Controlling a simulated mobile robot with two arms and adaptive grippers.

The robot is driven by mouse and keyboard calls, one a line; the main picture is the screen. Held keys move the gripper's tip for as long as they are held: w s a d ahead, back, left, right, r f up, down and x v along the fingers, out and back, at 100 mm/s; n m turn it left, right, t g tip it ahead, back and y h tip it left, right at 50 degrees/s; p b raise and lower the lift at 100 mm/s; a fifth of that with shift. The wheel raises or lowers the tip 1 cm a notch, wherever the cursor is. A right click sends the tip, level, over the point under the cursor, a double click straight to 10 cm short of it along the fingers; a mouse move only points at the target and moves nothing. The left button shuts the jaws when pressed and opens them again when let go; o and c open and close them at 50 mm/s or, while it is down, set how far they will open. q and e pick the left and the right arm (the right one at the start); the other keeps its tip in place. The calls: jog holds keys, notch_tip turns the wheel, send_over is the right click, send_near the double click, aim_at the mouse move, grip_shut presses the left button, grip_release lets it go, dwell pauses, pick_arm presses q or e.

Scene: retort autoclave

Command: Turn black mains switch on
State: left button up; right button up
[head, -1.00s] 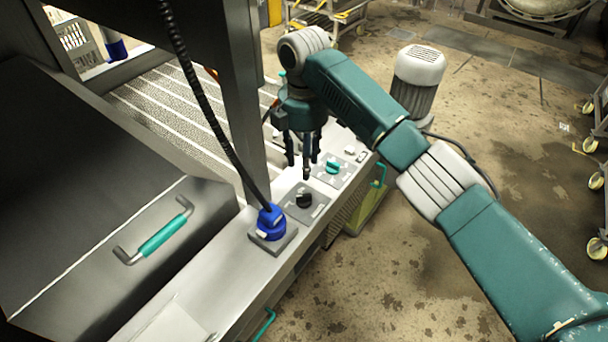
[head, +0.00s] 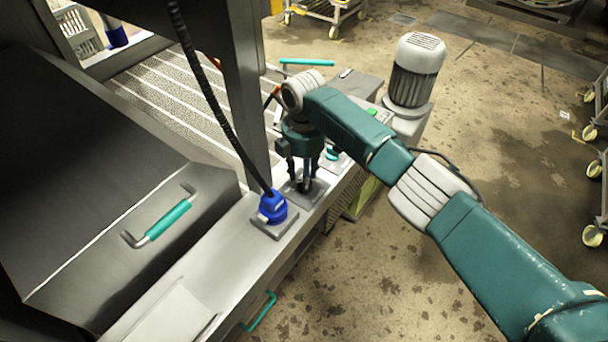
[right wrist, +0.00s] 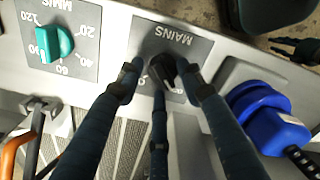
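The black mains switch (right wrist: 163,68) is a round knob on a grey plate marked MAINS (right wrist: 182,40), in the upper middle of the right wrist view. In the head view its plate (head: 318,189) lies on the steel ledge, with the knob largely hidden by my right gripper (head: 304,186). My right gripper points down over the switch. In the right wrist view its three dark fingers (right wrist: 160,82) stand spread around the knob, with gaps visible at the left and right fingers. Whether the middle finger touches the knob I cannot tell.
A blue plug (head: 272,208) with a black cable sits close beside the switch. A teal dial (right wrist: 50,43) marked MINS is on the other side. A steel post (head: 243,90) rises behind the ledge. A lid with a teal handle (head: 165,220) is at left.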

jog(key=shift+c, duration=0.5)
grip_shut()
pick_arm(q)
jog(key=shift+s+a, duration=0.1)
jog(key=shift+s, duration=0.95)
pick_arm(e)
jog(key=shift+r+m+p, duration=0.2)
jog(key=shift+m+p, duration=0.8)
jog(key=shift+m, duration=0.2)
jog(key=m+p, duration=0.3)
jog(key=m, duration=0.2)
jog(key=shift+d, duration=0.1)
jog(key=m+p, duration=0.2)
jog(key=m, duration=0.3)
jog(key=shift+s+d+m, duration=0.1)
jog(key=shift+m, duration=0.3)
pick_arm(q)
notch_tip(320, 180, up, 9)
jog(key=p, duration=0.2)
jog(key=shift+w, duration=0.3)
pick_arm(e)
jog(key=m, duration=0.4)
jog(key=shift+f+m, duration=0.1)
jog(key=shift+m, duration=0.2)
pick_arm(q)
jog(key=shift+f, duration=0.1)
